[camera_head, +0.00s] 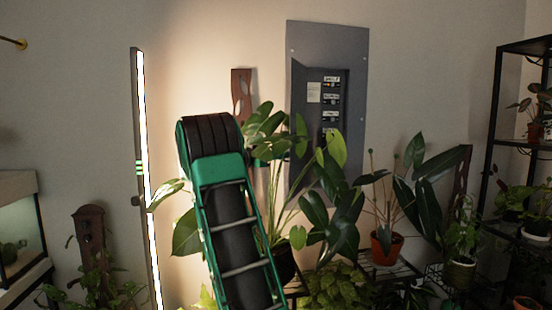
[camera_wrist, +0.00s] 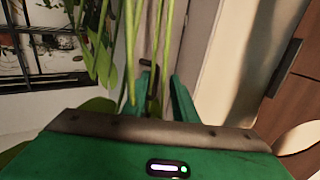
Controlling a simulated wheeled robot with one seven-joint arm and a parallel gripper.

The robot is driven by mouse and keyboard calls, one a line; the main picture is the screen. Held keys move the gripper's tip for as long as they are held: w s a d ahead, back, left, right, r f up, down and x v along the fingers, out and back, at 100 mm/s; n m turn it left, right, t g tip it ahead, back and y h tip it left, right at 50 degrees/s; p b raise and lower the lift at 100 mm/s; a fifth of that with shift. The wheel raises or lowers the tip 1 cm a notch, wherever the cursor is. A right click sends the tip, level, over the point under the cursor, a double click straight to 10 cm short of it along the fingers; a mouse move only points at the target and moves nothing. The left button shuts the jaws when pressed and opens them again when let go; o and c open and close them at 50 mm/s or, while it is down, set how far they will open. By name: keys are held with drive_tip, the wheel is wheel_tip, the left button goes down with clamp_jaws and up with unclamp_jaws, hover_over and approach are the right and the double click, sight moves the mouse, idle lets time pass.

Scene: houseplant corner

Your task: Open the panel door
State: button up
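The grey electrical panel (camera_head: 355,90) is on the wall in the head view. Its recessed middle shows several labelled breaker rows (camera_head: 331,98), so the front is at least partly uncovered. A narrow dark upright strip at the recess's left side may be the door seen nearly edge-on; I cannot tell surely. In the wrist view, the two green fingers of my gripper (camera_wrist: 163,88) stand apart. Plant stems and a small dark piece show between or beyond them. A grey slab (camera_wrist: 190,45) lies just past the fingers. Leaves and my arm mostly hide the gripper in the head view.
Leafy potted plants crowd the panel's lower part, including one in a terracotta pot (camera_head: 386,246). A lit vertical lamp (camera_head: 148,180) stands left. A dark shelf rack (camera_head: 497,110) stands right, and a tank (camera_head: 20,225) at far left. Stems hang close to my gripper.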

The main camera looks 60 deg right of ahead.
drive_tip(key=v, duration=1.1)
drive_tip(key=shift+d+f, duration=0.1)
drive_tip(key=shift+f, duration=0.05)
idle(0.3)
drive_tip(key=s+a+f+n+t+y, duration=0.3)
drive_tip(key=s+a+f+y, duration=0.15)
drive_tip(key=f, duration=0.35)
drive_tip(key=s+a+f+n+t+y, duration=0.25)
drive_tip(key=a+f+n+y, duration=0.2)
drive_tip(key=f, duration=0.35)
drive_tip(key=s+a+f+n+y, duration=0.2)
drive_tip(key=s+a+f, duration=0.2)
drive_tip(key=a, duration=0.5)
drive_tip(key=s+a+f+n+y, duration=0.3)
drive_tip(key=s+a, duration=0.4)
drive_tip(key=a, duration=0.3)
drive_tip(key=s+a+f+n+y, duration=0.3)
drive_tip(key=s+a+f, duration=0.2)
drive_tip(key=a, duration=0.4)
drive_tip(key=shift+s+a+f, duration=0.4)
drive_tip(key=shift+s, duration=0.1)
